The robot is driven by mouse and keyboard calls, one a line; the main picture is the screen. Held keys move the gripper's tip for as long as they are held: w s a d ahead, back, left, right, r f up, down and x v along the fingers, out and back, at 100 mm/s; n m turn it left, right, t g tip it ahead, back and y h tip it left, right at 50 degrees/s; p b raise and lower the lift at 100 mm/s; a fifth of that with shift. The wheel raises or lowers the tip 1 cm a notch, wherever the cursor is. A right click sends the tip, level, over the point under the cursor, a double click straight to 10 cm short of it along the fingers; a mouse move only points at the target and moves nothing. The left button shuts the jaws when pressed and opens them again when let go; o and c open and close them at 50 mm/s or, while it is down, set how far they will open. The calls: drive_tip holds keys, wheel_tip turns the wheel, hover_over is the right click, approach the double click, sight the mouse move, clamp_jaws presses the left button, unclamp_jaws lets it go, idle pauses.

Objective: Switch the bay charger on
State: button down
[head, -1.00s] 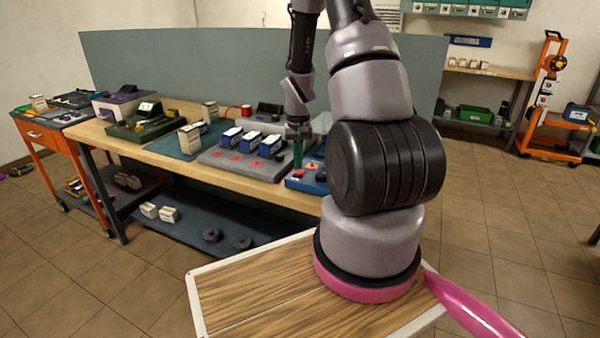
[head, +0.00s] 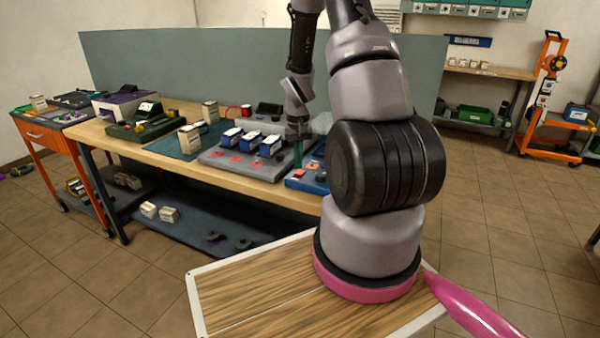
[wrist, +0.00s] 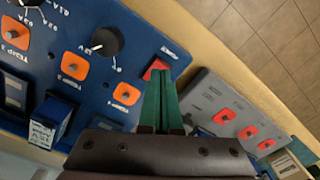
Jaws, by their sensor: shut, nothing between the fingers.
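A blue panel unit (head: 293,184) stands at the front edge of the bench. It also fills the left of the wrist view (wrist: 125,62), with a black knob (wrist: 106,41) and several orange plates bearing small toggles (wrist: 74,65). A red switch (wrist: 155,68) sits at its edge, partly hidden by my fingertips. My gripper (wrist: 162,80) is shut and empty, its green fingers together right at the red switch; I cannot tell if they touch it. In the head view my gripper (head: 298,152) points down over the blue unit. Which way the switch is set is not clear.
Beside it is a grey unit (head: 215,158) with several blue-and-white blocks and red plates, also in the wrist view (wrist: 208,92). A green device (head: 140,128) and small boxes stand further left on the bench. A grey partition (head: 190,70) rises behind.

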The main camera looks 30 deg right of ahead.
sight(298, 173)
drive_tip(key=shift+f, duration=0.9)
idle(0.3)
drive_tip(key=shift+r, duration=3.5)
